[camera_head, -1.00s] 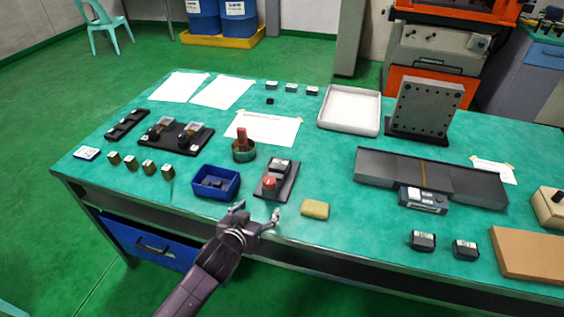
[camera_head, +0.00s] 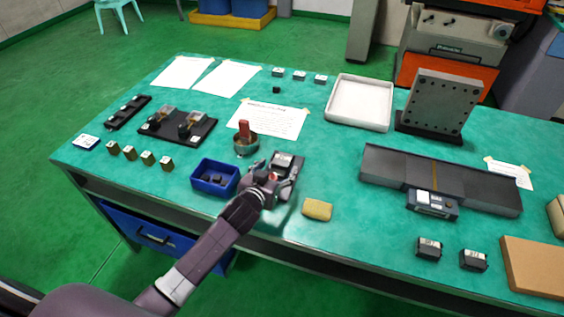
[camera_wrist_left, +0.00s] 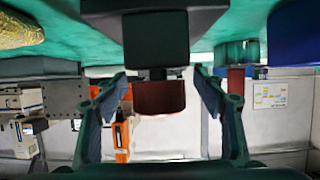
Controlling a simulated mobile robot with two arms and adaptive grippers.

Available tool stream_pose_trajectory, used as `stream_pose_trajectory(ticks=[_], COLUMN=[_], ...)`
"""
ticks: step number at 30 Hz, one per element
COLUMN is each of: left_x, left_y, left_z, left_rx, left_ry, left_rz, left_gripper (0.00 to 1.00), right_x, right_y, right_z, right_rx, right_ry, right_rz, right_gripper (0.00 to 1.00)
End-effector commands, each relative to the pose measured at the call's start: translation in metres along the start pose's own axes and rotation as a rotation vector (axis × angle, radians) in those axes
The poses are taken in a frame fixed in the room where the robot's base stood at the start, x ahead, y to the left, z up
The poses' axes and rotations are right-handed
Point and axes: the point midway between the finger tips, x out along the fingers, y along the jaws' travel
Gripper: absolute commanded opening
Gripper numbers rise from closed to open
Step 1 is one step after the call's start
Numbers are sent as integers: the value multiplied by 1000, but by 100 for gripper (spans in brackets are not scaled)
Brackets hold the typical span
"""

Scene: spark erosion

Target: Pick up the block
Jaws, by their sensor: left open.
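A dark block with a pale label on top (camera_head: 284,160) sits on a small black base near the front middle of the table. A red knob (camera_head: 273,177) is on the same base, on its near side. My left gripper (camera_head: 279,174) is open and over this base, with its fingers to either side of the knob. In the left wrist view, the red knob (camera_wrist_left: 160,98) shows between the open fingers (camera_wrist_left: 160,78), and a dark body (camera_wrist_left: 155,42) is above it in the picture. The gripper partly hides the base. My right gripper is out of view.
A blue bin (camera_head: 214,178) is close on the left and a round pot with a red handle (camera_head: 245,141) behind. A yellow sponge (camera_head: 317,209) lies to the right. Labelled dark blocks (camera_head: 428,247) stand at front right. Several brass blocks (camera_head: 147,158) stand at left.

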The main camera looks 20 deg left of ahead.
Motion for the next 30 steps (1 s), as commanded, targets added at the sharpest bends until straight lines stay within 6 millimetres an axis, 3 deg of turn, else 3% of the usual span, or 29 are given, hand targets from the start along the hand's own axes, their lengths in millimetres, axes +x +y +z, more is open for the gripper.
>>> stream_pose_trajectory(ticks=[7, 17, 30], left_x=[27, 32, 32], left_y=[0, 0, 0], left_z=[1, 2, 2], left_rx=[2, 0, 1], left_ry=[-1, 0, 0], left_rz=[0, 1, 1], left_gripper=[64, 64, 18], right_x=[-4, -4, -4], right_y=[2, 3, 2], right_z=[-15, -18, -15], right_rx=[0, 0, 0], right_ry=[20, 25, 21], right_rz=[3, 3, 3], right_gripper=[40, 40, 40])
